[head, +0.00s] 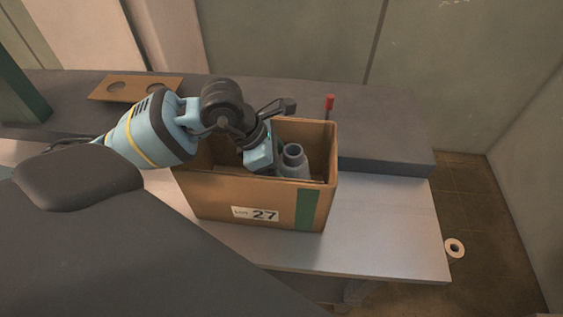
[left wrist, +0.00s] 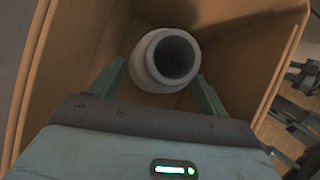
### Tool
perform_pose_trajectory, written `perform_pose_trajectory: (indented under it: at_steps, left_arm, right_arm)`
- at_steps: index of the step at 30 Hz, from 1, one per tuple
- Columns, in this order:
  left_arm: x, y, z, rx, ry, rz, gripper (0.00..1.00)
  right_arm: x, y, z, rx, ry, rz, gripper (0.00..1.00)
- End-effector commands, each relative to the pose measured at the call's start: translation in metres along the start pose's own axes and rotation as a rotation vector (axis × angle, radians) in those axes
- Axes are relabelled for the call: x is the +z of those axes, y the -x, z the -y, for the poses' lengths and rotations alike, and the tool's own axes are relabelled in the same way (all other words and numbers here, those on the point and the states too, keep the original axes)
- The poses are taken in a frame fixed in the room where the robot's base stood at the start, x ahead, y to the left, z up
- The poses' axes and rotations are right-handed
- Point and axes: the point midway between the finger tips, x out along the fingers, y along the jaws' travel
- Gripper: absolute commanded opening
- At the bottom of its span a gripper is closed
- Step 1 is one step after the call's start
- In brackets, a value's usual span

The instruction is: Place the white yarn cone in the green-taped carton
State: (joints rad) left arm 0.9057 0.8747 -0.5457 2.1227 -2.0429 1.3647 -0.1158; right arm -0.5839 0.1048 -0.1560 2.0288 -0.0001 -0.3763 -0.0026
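The white yarn cone (head: 296,165) looks pale grey and stands inside the brown carton (head: 215,198), its hollow narrow top showing. The carton has a green tape strip on its front and a "LOT 27" label. My left gripper (head: 262,157) reaches down into the carton, just left of the cone; its fingertips are hidden there. In the left wrist view the fingers of my left gripper (left wrist: 161,80) are spread, one on each side of the cone (left wrist: 147,72), with a thin gap at the left. The cone's base is hidden.
The carton stands on a light bench (head: 390,220) before a raised dark slab (head: 385,145). A red-topped post (head: 329,103) stands behind the carton. A brown board with two holes (head: 135,88) lies at the back left. A white ring (head: 454,248) lies on the floor at right.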

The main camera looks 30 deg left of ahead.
Motion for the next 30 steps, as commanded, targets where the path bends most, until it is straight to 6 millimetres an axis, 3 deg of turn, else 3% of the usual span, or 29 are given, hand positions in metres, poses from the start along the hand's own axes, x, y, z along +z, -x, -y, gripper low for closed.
perform_pose_trajectory:
  at_steps: [11,24,30]
  left_arm:
    - [0.001,0.009,-0.001,0.003,0.000,0.001,0.76]
    - [0.001,0.089,-0.001,0.004,-0.001,-0.001,0.76]
    - [0.001,0.113,-0.001,0.002,-0.001,0.000,0.76]
  right_arm:
    - [0.000,0.000,0.000,0.000,0.001,0.001,0.43]
    - [0.002,0.000,-0.001,0.001,0.002,0.005,0.43]
    - [0.001,0.000,-0.001,0.001,0.002,0.004,0.43]
